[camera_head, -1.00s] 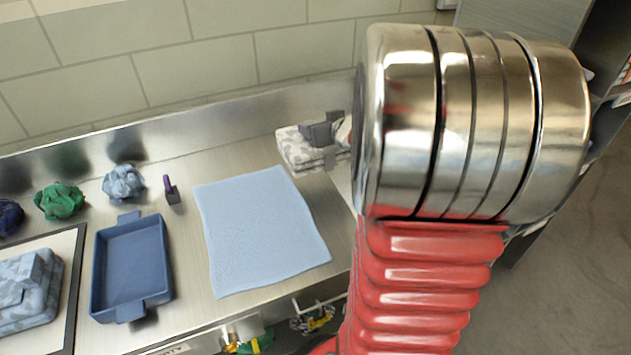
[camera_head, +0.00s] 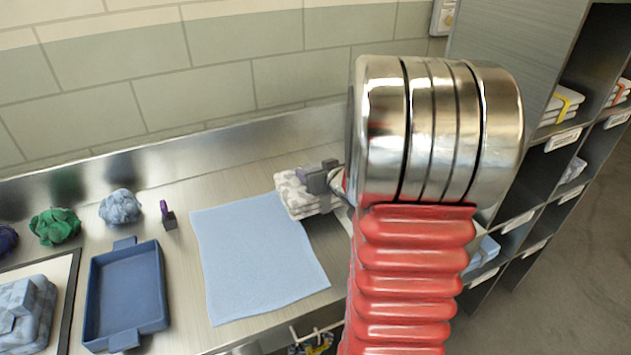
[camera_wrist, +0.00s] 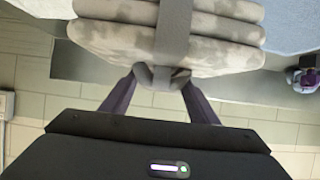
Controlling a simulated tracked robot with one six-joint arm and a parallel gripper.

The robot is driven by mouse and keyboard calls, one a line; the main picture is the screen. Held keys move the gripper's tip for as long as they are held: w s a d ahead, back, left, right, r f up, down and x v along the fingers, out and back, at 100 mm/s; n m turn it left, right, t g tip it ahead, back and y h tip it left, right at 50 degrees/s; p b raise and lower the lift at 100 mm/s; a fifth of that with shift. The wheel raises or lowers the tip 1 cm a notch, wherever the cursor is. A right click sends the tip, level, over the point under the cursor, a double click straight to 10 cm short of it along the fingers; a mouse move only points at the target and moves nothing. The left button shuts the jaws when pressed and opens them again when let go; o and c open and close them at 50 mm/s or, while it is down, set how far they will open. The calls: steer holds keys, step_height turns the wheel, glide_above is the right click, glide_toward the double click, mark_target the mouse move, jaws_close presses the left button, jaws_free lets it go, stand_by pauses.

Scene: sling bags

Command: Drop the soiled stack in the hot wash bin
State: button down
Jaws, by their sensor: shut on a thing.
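The mottled grey-and-white folded stack (camera_head: 294,203) is at the right of the blue mat, partly hidden behind my arm. In the wrist view the stack (camera_wrist: 110,42) fills the top middle, with a grey band (camera_wrist: 173,32) around it. My gripper (camera_head: 322,178) is shut on the stack at the band side. In the wrist view its two purple-grey fingers (camera_wrist: 160,77) close together at the stack's edge. I cannot tell whether the stack touches the counter. I cannot make out any bin marked hot wash.
The blue mat (camera_head: 255,255) lies flat on the steel counter. A blue tray (camera_head: 125,295), a purple-tabbed clip (camera_head: 168,216), crumpled blue (camera_head: 120,207) and green (camera_head: 55,227) cloths, and a grey-blue stack (camera_head: 28,305) are at left. Labelled shelves (camera_head: 560,150) stand at right.

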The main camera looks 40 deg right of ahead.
steer(key=shift+f, duration=1.75)
steer(key=shift+f, duration=0.3)
steer(key=shift+s+a+f, duration=0.15)
steer(key=shift+a+f, duration=0.05)
steer(key=shift+f, duration=0.45)
steer(key=c, duration=0.8)
jaws_free()
steer(key=shift+f, duration=0.1)
steer(key=shift+o, duration=0.5)
steer(key=shift+r, duration=0.45)
steer(key=shift+s+r, duration=0.2)
steer(key=shift+r, duration=0.1)
steer(key=v, duration=1.1)
steer(key=shift+r, duration=0.5)
steer(key=shift+s, duration=0.1)
